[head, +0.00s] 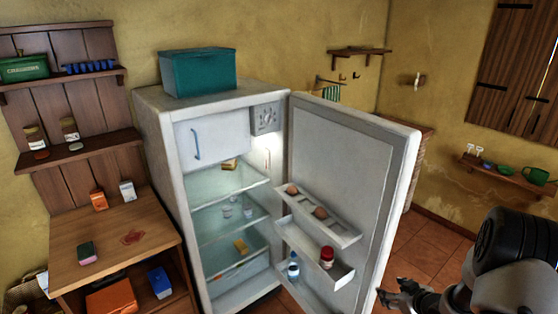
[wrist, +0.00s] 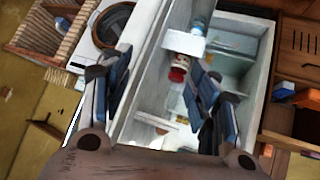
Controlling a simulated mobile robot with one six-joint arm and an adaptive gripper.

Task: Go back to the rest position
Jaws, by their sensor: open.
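My gripper (head: 402,296) is at the lower right of the head view, just right of the open fridge door (head: 345,150). In the wrist view, its two fingers (wrist: 160,62) are spread apart with nothing held between them. The fridge door shows between and beyond the fingers there. A jar with a red lid (wrist: 178,72) on a door shelf appears between the fingers. I cannot tell the gap between fingers and door.
The fridge (head: 160,150) stands open, with food on its shelves. A red jar (head: 327,257) and a bottle (head: 293,268) stand in the door. A wooden counter (head: 110,225) is at the left. A wall shelf with bowls (head: 507,174) is at the right. Tiled floor (head: 425,250) shows beside the door.

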